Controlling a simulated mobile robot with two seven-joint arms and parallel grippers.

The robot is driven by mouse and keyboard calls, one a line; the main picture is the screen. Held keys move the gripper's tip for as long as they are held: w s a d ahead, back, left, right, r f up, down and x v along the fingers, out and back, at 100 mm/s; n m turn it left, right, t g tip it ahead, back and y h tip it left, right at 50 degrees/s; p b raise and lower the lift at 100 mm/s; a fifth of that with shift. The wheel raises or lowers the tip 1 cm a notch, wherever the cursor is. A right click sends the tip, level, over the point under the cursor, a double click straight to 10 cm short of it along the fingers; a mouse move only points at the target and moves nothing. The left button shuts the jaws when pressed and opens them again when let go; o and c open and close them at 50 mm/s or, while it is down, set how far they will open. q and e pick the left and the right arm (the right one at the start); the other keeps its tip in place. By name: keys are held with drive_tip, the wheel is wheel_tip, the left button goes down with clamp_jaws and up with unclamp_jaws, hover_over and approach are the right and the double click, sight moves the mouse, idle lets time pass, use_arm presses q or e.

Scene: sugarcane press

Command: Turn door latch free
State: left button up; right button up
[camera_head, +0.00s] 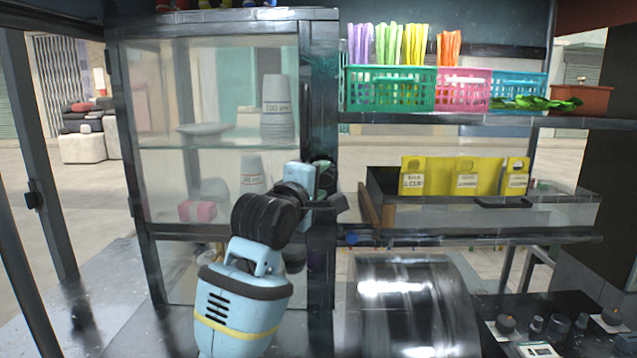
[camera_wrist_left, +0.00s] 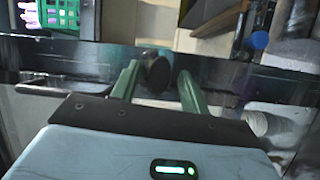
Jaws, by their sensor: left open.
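The glass-fronted cabinet door (camera_head: 215,130) has a dark frame and looks closed. My left gripper (camera_head: 322,178) is at the dark post on the door's right edge. In the left wrist view its two green fingers (camera_wrist_left: 159,78) are open and apart. A dark round knob (camera_wrist_left: 157,66), which looks like the door latch, shows between the fingertips, closer to the left finger. I cannot tell whether a finger touches it. In the head view the gripper and wrist hide the latch. My right gripper is in neither view.
Cups and a pink block (camera_head: 197,210) stand behind the glass. To the right are a shelf with a green basket (camera_head: 392,92), a pink basket (camera_head: 463,95) and a clear bin with yellow packets (camera_head: 465,172). A shiny metal drum (camera_head: 410,310) stands low, right of the post.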

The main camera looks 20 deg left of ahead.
use_arm(q)
drive_tip(key=shift+c, duration=0.4)
drive_tip(key=c, duration=0.9)
drive_tip(key=shift+m, duration=0.3)
drive_tip(key=shift+d+r+m+g+y, duration=0.1)
drive_tip(key=shift+m+g+y, duration=0.8)
drive_tip(key=shift+m, duration=1.25)
drive_tip(key=shift+d+r+m+g+y, duration=0.15)
drive_tip(key=shift+m+g+y, duration=0.7)
drive_tip(key=shift+m, duration=1.35)
drive_tip(key=shift+d+r+m+g+y, duration=0.1)
drive_tip(key=shift+m+g+y, duration=0.75)
drive_tip(key=shift+m, duration=1.3)
drive_tip(key=shift+y, duration=0.3)
